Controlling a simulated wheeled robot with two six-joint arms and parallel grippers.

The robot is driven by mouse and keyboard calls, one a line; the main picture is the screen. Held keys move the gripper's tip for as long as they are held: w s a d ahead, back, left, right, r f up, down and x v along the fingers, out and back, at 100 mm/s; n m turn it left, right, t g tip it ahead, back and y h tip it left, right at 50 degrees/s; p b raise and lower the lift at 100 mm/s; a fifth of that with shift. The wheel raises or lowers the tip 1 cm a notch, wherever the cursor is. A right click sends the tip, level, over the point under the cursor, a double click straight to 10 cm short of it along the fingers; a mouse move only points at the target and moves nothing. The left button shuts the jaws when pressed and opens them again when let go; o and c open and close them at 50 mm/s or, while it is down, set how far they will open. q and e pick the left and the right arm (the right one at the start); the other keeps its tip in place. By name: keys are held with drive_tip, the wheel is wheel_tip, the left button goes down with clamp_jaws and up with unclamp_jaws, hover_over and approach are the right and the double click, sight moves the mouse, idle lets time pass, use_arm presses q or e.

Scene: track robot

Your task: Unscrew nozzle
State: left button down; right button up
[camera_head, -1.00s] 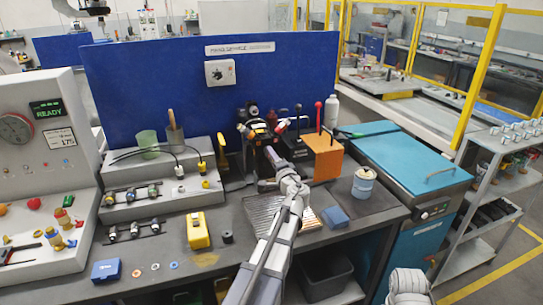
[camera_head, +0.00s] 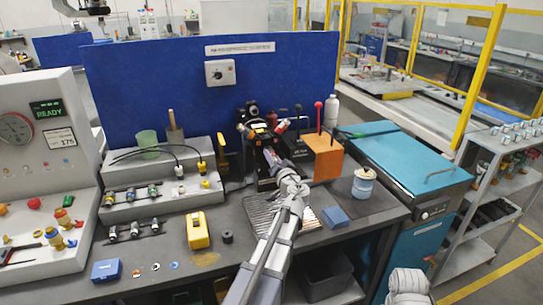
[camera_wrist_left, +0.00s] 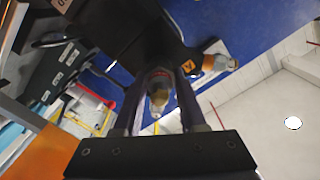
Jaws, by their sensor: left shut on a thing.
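My left gripper (camera_head: 268,154) reaches up to the black fixture (camera_head: 262,126) at the back of the bench. The fingers are shut on the nozzle, which sits at the black body of the fixture. The nozzle is hidden or too small to make out in the head view. Whether its thread is engaged cannot be told. My right gripper is out of view.
An orange block (camera_head: 325,158) and levers stand right of the fixture. A ribbed tray (camera_head: 262,208), blue block (camera_head: 335,217) and blue-white pot (camera_head: 363,182) lie in front and right. A yellow meter (camera_head: 198,230) and stepped grey rack (camera_head: 150,205) stand left.

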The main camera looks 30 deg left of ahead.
use_arm(q)
drive_tip(key=n, duration=0.6)
drive_tip(key=shift+n, duration=0.6)
drive_tip(key=n, duration=0.5)
drive_tip(key=shift+n, duration=0.3)
drive_tip(key=shift+c, duration=2)
unclamp_jaws()
drive_tip(key=v, duration=0.8)
